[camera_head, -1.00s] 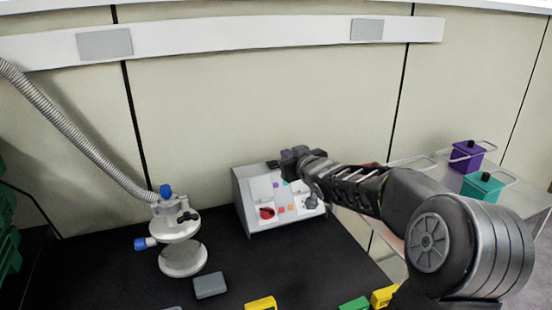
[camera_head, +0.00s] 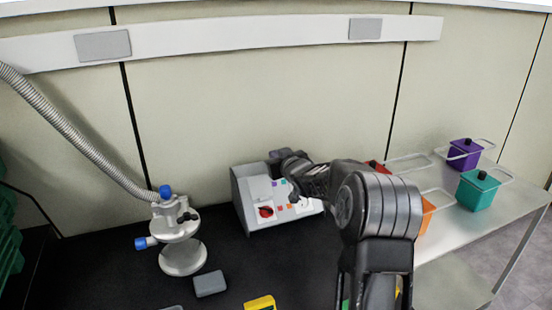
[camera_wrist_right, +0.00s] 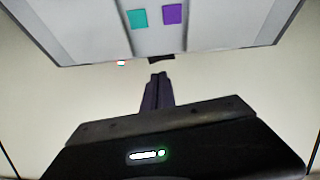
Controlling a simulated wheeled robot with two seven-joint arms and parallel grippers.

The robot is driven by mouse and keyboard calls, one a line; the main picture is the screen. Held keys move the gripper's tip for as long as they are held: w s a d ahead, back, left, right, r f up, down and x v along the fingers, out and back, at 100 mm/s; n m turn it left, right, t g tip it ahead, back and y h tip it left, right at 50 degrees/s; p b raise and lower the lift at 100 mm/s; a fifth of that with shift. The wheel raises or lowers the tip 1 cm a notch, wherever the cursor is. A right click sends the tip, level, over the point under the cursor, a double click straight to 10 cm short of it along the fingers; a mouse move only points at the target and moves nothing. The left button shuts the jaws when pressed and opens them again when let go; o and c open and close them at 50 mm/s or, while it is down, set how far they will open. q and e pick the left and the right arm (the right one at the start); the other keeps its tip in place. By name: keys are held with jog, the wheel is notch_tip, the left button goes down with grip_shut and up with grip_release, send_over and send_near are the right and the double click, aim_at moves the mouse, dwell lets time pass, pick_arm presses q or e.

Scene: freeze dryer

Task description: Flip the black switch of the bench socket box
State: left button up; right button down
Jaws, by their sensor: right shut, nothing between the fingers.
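A pale grey box (camera_head: 245,192) with a red knob and small coloured squares stands at the back of the black bench; it looks like the socket box. Its panel with a teal and a purple square fills the top of the right wrist view (camera_wrist_right: 215,38). A small black part (camera_wrist_right: 161,59), probably the switch, shows at the panel's edge. My right gripper (camera_head: 276,157) is shut and empty at the box's top back edge. In the wrist view its fingertips (camera_wrist_right: 159,77) point at the black part, very close; contact cannot be told. My left gripper is out of view.
A white apparatus (camera_head: 180,240) with blue caps and a ribbed hose stands left of the box. A grey block (camera_head: 210,284) and a yellow block (camera_head: 260,303) lie in front. A metal side table (camera_head: 475,240) at right holds purple and teal containers.

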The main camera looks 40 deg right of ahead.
jog(key=shift+f, duration=0.5)
jog(key=shift+d, duration=0.1)
